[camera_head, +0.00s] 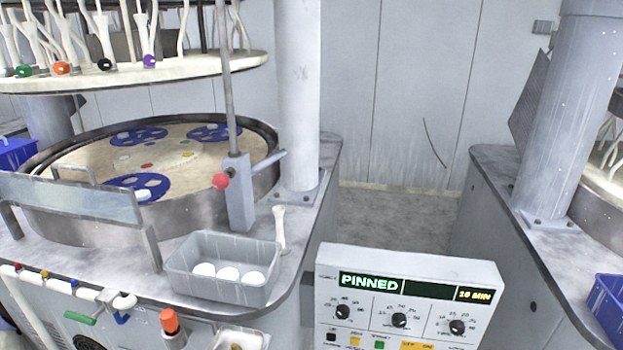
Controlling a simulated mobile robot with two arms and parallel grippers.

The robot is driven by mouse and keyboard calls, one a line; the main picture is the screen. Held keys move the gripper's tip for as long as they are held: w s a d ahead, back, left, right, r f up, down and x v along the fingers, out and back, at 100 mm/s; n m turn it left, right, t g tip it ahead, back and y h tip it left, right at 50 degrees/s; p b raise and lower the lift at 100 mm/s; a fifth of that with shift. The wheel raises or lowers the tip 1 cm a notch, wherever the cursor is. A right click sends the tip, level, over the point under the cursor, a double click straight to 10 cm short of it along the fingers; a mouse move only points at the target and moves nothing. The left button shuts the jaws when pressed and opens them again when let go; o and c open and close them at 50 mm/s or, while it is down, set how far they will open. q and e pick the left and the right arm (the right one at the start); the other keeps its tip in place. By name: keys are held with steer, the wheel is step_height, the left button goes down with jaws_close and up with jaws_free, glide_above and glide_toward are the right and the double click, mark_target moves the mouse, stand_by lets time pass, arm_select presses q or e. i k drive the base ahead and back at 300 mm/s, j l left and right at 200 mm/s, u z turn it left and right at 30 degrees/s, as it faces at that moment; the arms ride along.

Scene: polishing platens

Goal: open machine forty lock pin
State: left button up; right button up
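A polishing machine with a round lower platen (105,165) stands at the left. On its right front corner is an upright grey block (238,195) with a tall thin rod (228,80). A red ball knob (221,181) sticks out from the block's left and a short grey handle (268,159) from its right; this looks like the lock pin. I cannot read a machine number. Neither of my grippers is in view.
A grey tray (185,285) with white discs sits in front of the block, a pale upright piece (280,228) beside it. The raised upper platen (150,76) hangs above. A red-orange knob (169,321) is on the front. A floor gap (395,215) separates this machine from another at right.

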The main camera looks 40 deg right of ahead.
mark_target(221, 181)
steer(key=z, duration=0.85)
